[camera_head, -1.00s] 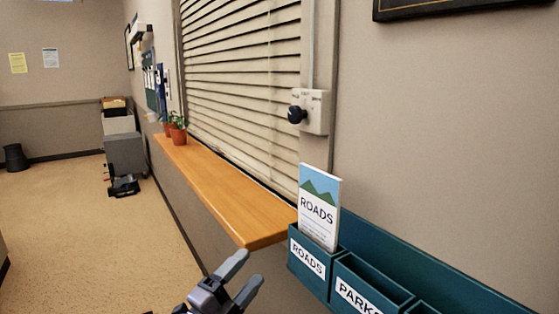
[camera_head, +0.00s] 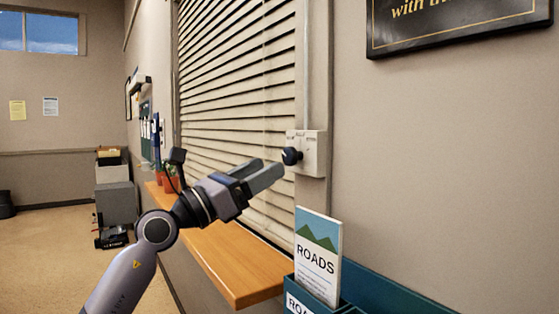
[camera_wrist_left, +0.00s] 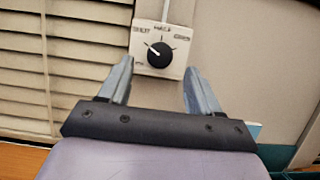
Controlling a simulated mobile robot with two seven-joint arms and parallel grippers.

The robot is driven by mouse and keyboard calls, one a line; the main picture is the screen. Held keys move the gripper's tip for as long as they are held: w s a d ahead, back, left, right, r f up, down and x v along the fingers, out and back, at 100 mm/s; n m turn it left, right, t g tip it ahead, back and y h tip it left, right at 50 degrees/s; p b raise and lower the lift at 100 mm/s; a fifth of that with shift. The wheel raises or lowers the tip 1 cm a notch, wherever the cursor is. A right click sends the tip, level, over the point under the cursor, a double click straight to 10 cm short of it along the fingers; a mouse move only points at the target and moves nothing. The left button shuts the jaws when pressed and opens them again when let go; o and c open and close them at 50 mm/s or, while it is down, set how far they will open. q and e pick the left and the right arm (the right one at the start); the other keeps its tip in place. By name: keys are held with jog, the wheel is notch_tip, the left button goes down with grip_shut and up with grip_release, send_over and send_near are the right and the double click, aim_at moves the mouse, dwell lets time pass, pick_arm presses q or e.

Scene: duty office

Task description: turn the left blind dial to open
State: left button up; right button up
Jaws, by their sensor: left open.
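The blind dial is a black knob (camera_head: 291,156) on a white box (camera_head: 312,152) on the wall, at the right edge of the slatted blind (camera_head: 240,90). In the left wrist view the knob (camera_wrist_left: 158,55) sits on its labelled plate (camera_wrist_left: 178,35), ahead of and between the fingertips; its white pointer aims to the upper left, and the labels are too blurred to read surely. My left gripper (camera_head: 270,174) is open and empty, just left of the knob and a little below it, apart from it. My right gripper is not in view.
A wooden sill (camera_head: 225,258) runs under the blind, with potted plants (camera_head: 170,180) at its far end. A ROADS leaflet (camera_head: 317,255) stands in a teal wall rack (camera_head: 385,293) below the dial. A framed sign (camera_head: 450,25) hangs upper right.

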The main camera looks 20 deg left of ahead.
aim_at(287, 157)
pick_arm(q)
jog(key=x, duration=0.4)
jog(key=shift+w+d+r+p, duration=0.15)
jog(key=shift+w+d+p, duration=0.1)
jog(key=shift+w+p, duration=0.05)
jog(key=c, duration=1)
